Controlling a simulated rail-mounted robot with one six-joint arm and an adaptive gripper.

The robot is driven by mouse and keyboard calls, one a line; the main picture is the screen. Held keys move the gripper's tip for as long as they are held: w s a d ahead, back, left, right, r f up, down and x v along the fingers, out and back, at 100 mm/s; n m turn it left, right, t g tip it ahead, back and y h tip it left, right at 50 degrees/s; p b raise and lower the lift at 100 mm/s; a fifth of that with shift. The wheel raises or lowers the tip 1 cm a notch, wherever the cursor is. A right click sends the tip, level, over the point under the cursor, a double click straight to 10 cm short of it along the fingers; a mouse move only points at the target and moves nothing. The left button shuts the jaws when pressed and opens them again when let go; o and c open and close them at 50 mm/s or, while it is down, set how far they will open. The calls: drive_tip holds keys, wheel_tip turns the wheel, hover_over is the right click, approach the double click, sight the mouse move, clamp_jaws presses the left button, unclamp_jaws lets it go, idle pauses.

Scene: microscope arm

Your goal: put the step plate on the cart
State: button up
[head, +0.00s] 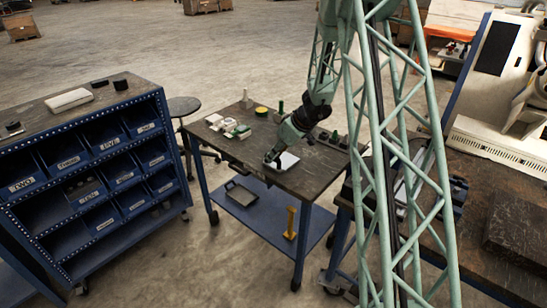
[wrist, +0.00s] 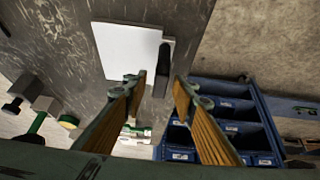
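A flat white plate (head: 284,162), which looks like the step plate, lies on the dark worn top of the cart (head: 300,180), near its front edge. In the wrist view the plate (wrist: 125,50) is a pale square with a dark upright-looking bar (wrist: 163,68) along its right edge. I cannot tell whether the bar is part of the plate. My gripper (head: 273,158) is low over the plate's left side. In the wrist view my gripper (wrist: 160,82) has its fingers apart, with the dark bar between the tips and a gap on both sides.
White and green items (head: 232,128), a yellow round item (head: 261,112) and small dark blocks stand elsewhere on the cart top. The lower blue shelf holds a grey tray (head: 242,194) and a yellow stand (head: 290,223). A blue bin cabinet (head: 95,170) stands left, a workbench (head: 490,225) right.

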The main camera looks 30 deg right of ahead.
drive_tip(key=v, duration=0.9)
drive_tip(key=shift+s+r, duration=0.15)
drive_tip(key=shift+r, duration=0.2)
drive_tip(key=shift+r, duration=0.1)
idle(0.4)
drive_tip(key=s+a+r+g+y, duration=0.1)
drive_tip(key=s+a+r, duration=0.9)
drive_tip(key=a+r, duration=0.2)
drive_tip(key=s+a+r+g, duration=0.1)
drive_tip(key=s+a+r, duration=0.8)
drive_tip(key=a+r, duration=0.25)
drive_tip(key=s+a+r+m+h, duration=0.1)
drive_tip(key=s+a+r, duration=0.15)
drive_tip(key=s, duration=0.65)
drive_tip(key=s+a+r+m, duration=0.1)
drive_tip(key=s+a+r, duration=0.15)
drive_tip(key=s, duration=0.65)
drive_tip(key=s+d+m+h, duration=0.2)
drive_tip(key=s, duration=1.3)
drive_tip(key=shift+d+r, duration=0.25)
drive_tip(key=shift+r, duration=0.05)
drive_tip(key=shift+w, duration=0.1)
